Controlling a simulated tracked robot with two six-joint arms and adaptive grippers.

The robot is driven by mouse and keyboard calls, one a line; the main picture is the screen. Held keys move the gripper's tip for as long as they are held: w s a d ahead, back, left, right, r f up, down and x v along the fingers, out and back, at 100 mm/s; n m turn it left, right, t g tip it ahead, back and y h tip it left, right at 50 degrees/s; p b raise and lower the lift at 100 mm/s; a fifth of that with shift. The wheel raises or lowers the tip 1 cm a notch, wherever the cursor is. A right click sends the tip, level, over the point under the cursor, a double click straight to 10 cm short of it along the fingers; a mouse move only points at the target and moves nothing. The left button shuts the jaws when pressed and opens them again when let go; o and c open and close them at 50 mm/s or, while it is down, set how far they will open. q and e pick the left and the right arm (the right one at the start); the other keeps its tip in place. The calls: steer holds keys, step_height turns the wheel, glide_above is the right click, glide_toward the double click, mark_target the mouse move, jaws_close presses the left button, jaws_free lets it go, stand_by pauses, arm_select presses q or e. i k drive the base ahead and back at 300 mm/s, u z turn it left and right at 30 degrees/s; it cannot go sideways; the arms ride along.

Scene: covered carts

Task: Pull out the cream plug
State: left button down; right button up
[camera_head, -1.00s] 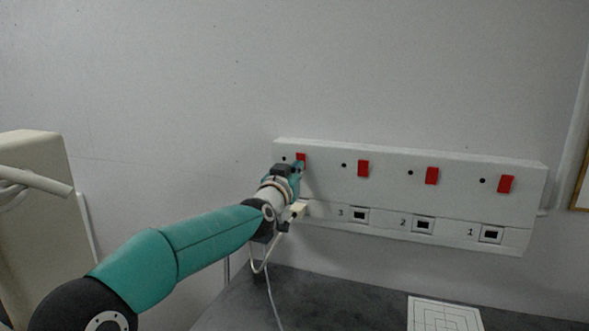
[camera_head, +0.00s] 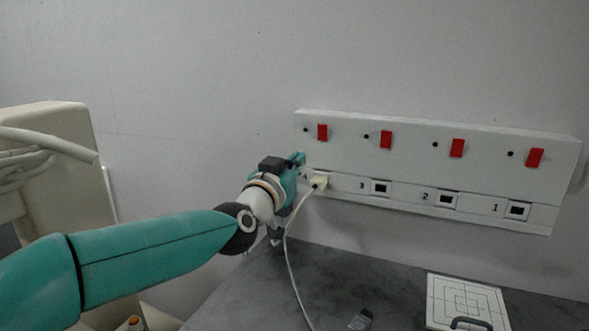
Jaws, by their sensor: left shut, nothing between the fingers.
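The cream plug (camera_head: 320,182) sits in the leftmost socket of the white wall panel (camera_head: 340,150), and its white cable (camera_head: 290,262) hangs down to the grey surface. Red switches run along the panel, the leftmost one (camera_head: 322,132) above and near the plug. My left gripper (camera_head: 301,159) is shut and empty, just left of the plug and below the leftmost switch; it appears apart from the plug. My right gripper is not in view.
Sockets 3 (camera_head: 380,188), 2 (camera_head: 446,199) and 1 (camera_head: 517,210) are empty. A white board with printed lines (camera_head: 462,298) lies on the dark grey surface (camera_head: 375,272). A cream cabinet (camera_head: 62,190) stands at the left.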

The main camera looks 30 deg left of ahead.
mark_target(318, 182)
steer(key=k, duration=1)
